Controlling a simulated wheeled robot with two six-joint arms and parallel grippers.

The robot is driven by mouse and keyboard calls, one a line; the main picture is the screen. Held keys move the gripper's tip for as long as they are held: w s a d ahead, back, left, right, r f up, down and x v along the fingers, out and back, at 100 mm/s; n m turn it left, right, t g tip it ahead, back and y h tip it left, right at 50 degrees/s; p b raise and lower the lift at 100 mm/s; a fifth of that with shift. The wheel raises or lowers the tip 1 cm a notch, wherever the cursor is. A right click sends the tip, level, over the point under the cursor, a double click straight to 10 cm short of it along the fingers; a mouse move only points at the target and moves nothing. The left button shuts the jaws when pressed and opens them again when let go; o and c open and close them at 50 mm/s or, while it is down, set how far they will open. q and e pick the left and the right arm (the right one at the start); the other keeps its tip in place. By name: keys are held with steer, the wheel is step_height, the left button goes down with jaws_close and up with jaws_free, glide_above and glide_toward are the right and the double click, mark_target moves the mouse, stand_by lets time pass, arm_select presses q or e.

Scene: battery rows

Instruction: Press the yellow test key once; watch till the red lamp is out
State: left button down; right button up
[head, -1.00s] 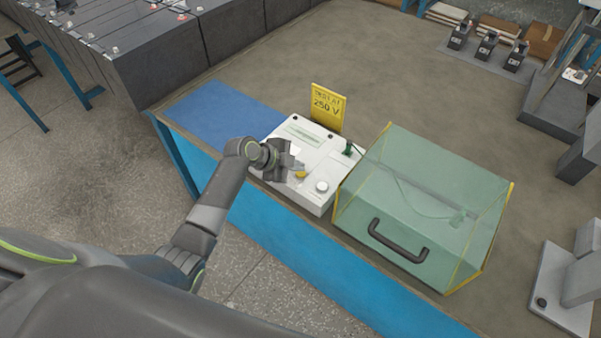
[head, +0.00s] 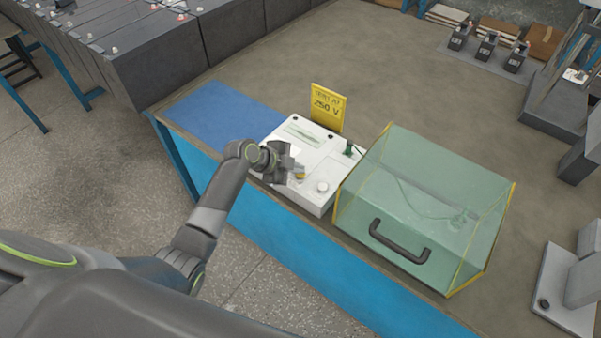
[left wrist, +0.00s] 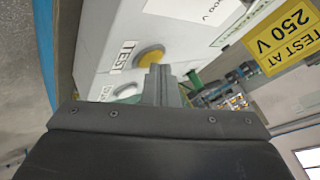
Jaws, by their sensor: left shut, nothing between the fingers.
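The yellow test key (left wrist: 122,60), beside a "TEST" label, is a round button on the white tester (left wrist: 100,25). In the head view the key (head: 300,176) shows just beside my left gripper (head: 296,172), above the tester's front part (head: 318,200). In the left wrist view the closed fingers (left wrist: 158,70) overlap the key's edge; I cannot tell whether they touch or press it. The left gripper is shut and empty. I see no lit red lamp in either view; part of the tester is hidden by the gripper. My right gripper is out of view.
A clear green-tinted cover (head: 420,200) with a black handle (head: 398,242) stands right of the tester. A yellow "250 V" sign (head: 328,106) stands behind it. A blue mat (head: 222,110) lies to the left. The bench behind is mostly free.

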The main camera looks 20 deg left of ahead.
mark_target(297, 175)
arm_select(q)
steer(key=shift+f, duration=0.15)
stand_by(0.3)
steer(key=shift+r+p, duration=0.6)
steer(key=shift+r, duration=0.25)
step_height(297, 175, up, 5)
steer(key=p, duration=0.4)
stand_by(0.5)
